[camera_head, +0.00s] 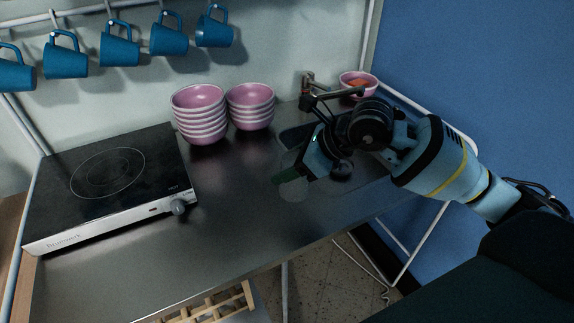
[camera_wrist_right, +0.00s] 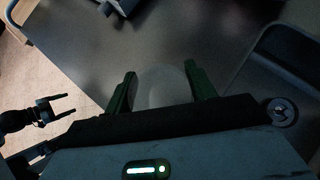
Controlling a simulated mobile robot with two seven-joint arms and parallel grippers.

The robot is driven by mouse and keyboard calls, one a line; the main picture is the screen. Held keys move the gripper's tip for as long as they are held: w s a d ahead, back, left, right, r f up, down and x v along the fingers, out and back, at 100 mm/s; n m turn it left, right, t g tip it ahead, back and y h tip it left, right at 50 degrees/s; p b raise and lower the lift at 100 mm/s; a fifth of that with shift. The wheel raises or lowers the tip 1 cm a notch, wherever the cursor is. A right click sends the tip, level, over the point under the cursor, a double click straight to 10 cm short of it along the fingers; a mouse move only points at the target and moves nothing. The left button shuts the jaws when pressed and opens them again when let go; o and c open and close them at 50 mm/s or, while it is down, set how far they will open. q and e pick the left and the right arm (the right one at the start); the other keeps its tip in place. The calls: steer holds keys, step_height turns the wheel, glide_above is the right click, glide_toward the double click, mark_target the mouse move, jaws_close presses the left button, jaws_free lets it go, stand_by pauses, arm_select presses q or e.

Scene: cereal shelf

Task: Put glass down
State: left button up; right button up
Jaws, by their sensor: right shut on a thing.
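The glass (camera_wrist_right: 160,86) is clear and hard to see. In the right wrist view it sits between the two green fingers of my right gripper (camera_wrist_right: 160,90), which is shut on it. In the head view my right gripper (camera_head: 291,175) is over the metal counter (camera_head: 240,200), just left of the sink. The glass (camera_head: 294,191) shows there only as a faint pale round shape by the green finger. I cannot tell whether its base touches the counter. My left gripper (camera_wrist_right: 58,109) shows at the left of the wrist view, with fingers apart and empty.
Pink bowls are stacked in two piles (camera_head: 200,115) (camera_head: 251,105) behind the counter's middle. A hotplate (camera_head: 110,185) fills the left. The sink (camera_head: 297,137) with a tap (camera_head: 308,84) is partly hidden by my arm. Another bowl (camera_head: 358,84) stands behind. The front middle counter is clear.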

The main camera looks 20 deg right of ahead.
arm_select(q)
steer(key=shift+w, duration=0.1)
steer(key=r, duration=0.1)
steer(key=w+r+p, duration=0.2)
steer(key=shift+w+a+r+t, duration=0.1)
steer(key=shift+a+t, duration=0.15)
steer(key=shift+t, duration=0.15)
arm_select(e)
steer(key=s+d+n, duration=0.1)
steer(key=s, duration=0.8)
steer(key=shift+s+g+y, duration=0.2)
steer(key=shift+g+y, duration=0.2)
steer(key=shift+d, duration=0.1)
